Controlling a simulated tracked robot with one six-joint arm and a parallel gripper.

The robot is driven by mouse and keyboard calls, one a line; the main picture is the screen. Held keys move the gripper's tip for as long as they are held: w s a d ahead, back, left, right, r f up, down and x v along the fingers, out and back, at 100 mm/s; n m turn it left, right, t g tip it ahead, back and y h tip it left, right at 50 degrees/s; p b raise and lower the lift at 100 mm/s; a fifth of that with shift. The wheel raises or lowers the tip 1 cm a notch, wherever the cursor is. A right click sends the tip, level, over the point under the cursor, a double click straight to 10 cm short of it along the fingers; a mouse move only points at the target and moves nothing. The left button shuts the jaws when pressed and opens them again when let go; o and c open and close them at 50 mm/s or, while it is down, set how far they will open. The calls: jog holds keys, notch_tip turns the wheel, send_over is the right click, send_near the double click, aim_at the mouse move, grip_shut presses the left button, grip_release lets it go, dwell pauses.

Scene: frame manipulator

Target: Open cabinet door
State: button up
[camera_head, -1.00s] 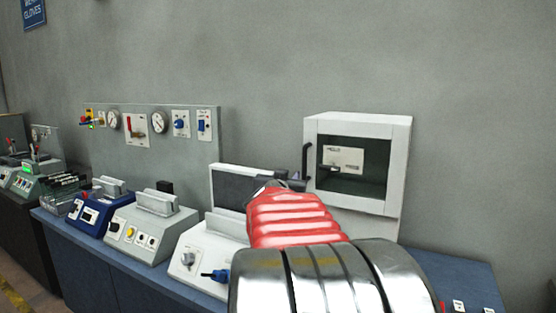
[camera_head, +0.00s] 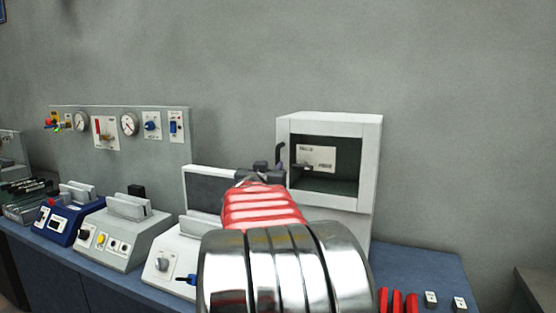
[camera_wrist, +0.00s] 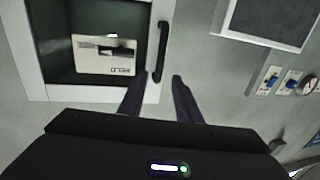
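The white cabinet (camera_head: 369,160) stands on the blue bench, its windowed door closed. Its black vertical handle (camera_head: 280,157) is on the door's left edge in the head view. In the wrist view, which looks upside down, the handle (camera_wrist: 162,52) is right of the window. My gripper (camera_wrist: 159,78) is open, with one dark finger on each side of the handle's near end in the picture. I cannot tell if the fingers reach around it or touch it. In the head view my gripper (camera_head: 265,170) is small and partly hidden by my red and chrome arm.
A dark screen on a white device (camera_head: 205,190) stands left of the cabinet. Further left are a grey console (camera_head: 122,233), a blue device (camera_head: 72,220) and a gauge panel (camera_head: 120,150). Red blocks (camera_head: 397,302) lie at the bench's front right. The bench right of the cabinet is mostly clear.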

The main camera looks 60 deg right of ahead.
aim_at(277, 159)
jog(key=x, duration=1)
jog(key=shift+w+d, duration=0.1)
jog(key=shift+d, duration=0.1)
jog(key=shift+c, duration=0.7)
grip_shut()
